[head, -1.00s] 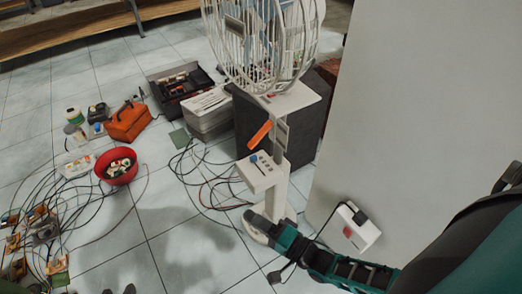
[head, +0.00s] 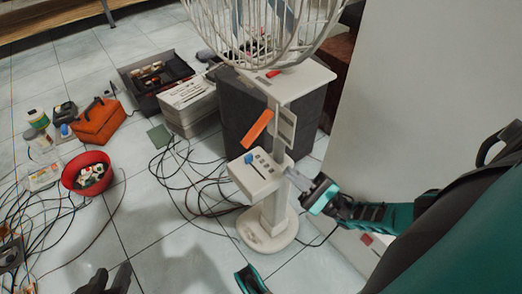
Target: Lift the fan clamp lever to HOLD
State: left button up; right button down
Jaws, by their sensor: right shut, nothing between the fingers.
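The white fan (head: 262,30) stands on a pole with a round base (head: 266,230). The orange lever (head: 257,128) sticks out to the left of the pole, below the fan head, and slants down to the left. A grey plate (head: 287,125) sits beside it; no HOLD mark is readable. My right gripper (head: 294,177) is shut and empty by the pole, below the lever and right of the control box (head: 256,172) with a blue knob. It is apart from the lever. My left gripper (head: 110,280) shows at the bottom edge, partly cut off, its dark fingers apart.
A dark speaker (head: 240,112) stands behind the pole. A pale panel (head: 420,80) fills the right side. Loose cables (head: 190,165) lie left of the base. A red bowl (head: 87,173), an orange bag (head: 98,121) and a toolbox (head: 150,80) are on the tiled floor.

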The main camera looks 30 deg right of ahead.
aim_at(248, 143)
jog(key=x, duration=0.9)
jog(key=shift+w+a+r, duration=0.25)
jog(key=shift+w+r, duration=0.05)
jog(key=shift+w, duration=0.05)
jog(key=shift+s+p, duration=0.1)
jog(key=shift+p, duration=0.25)
